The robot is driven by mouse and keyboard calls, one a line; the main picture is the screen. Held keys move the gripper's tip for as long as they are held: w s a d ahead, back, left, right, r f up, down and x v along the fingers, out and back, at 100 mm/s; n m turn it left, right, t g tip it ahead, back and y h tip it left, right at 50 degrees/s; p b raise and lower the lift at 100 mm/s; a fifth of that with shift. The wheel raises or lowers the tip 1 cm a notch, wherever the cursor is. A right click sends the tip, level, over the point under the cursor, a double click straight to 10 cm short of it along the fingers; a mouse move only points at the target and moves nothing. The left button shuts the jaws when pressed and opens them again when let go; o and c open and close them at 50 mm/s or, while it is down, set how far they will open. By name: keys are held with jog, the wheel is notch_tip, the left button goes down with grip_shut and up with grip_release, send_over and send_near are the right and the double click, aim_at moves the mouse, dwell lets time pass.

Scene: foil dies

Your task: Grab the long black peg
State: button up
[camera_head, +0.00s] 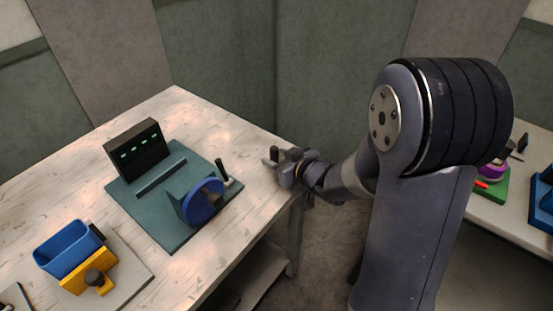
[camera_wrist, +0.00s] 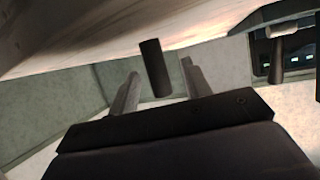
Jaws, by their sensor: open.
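In the wrist view a long black peg (camera_wrist: 154,68) stands out from the pale tabletop, which fills the top of that view. It lies between the two grey fingers of my gripper (camera_wrist: 160,68), with a visible gap on each side. In the head view my gripper (camera_head: 272,163) is at the right corner of the table. A small dark upright shape (camera_head: 274,154) at its fingertips looks like the peg, mostly too small to make out. My gripper is open and holds nothing.
On the pale table (camera_head: 215,130) a teal plate (camera_head: 160,225) carries a dark panel (camera_head: 138,148), a blue wheel (camera_head: 203,202) and a black upright handle (camera_head: 221,170). A blue bin (camera_head: 68,252) and yellow block (camera_head: 88,275) stand front left. Another table is at right.

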jog(key=x, duration=0.2)
jog(key=shift+w+r, duration=0.1)
jog(key=shift+w, duration=0.25)
grip_shut()
